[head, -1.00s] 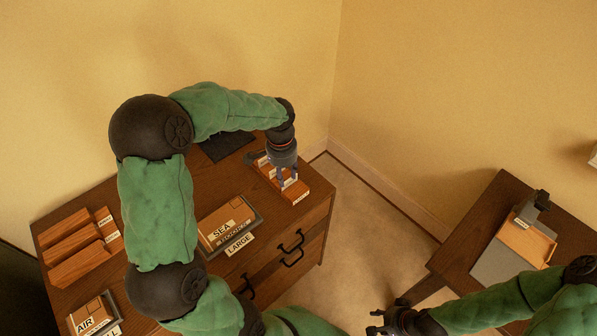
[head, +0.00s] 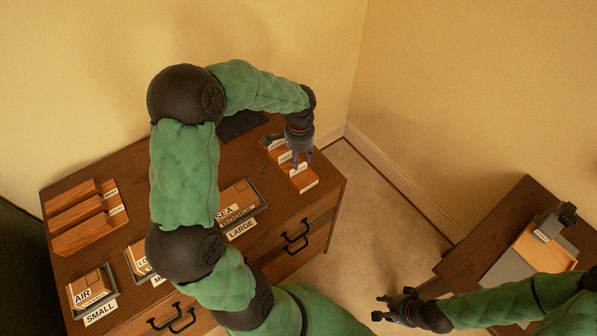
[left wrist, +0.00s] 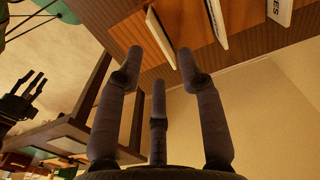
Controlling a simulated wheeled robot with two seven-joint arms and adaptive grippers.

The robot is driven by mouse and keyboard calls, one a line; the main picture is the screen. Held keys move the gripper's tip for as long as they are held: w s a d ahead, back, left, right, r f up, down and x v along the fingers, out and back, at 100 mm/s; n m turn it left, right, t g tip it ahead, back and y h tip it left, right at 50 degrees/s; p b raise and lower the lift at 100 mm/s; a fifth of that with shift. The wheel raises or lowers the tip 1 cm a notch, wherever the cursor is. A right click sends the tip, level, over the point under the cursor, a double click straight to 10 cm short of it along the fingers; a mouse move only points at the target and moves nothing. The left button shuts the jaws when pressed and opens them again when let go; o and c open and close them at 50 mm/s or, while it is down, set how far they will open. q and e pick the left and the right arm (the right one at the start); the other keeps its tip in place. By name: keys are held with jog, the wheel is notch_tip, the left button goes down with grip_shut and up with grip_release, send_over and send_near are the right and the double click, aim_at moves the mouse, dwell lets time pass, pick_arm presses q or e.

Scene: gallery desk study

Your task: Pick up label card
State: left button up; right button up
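Small white label cards stand in a stepped wooden rack (head: 303,178) at the desk's right end; one card (head: 309,186) shows at its front. My left gripper (head: 301,166) is over this rack, fingers pointing down. In the left wrist view its three fingers (left wrist: 160,68) are spread, with one white card (left wrist: 160,38) beyond and between the fingertips. Two more cards (left wrist: 216,22) stand further right there. I see no card gripped; whether a finger touches one is unclear. My right gripper (head: 384,308) is open and empty, away from the desk.
Trays with parcels, marked SMALL (head: 100,312) and LARGE (head: 241,229), line the desk front; another is partly hidden by my arm. A second wooden rack (head: 85,218) stands at left. A side table (head: 462,265) at right holds a grey tray with an orange parcel (head: 540,255).

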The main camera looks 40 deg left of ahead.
aim_at(298, 171)
pick_arm(q)
notch_tip(298, 171, down, 4)
jog(key=shift+a+f+b, duration=0.1)
jog(key=shift+f+b, duration=0.05)
jog(key=shift+b, duration=0.55)
grip_shut()
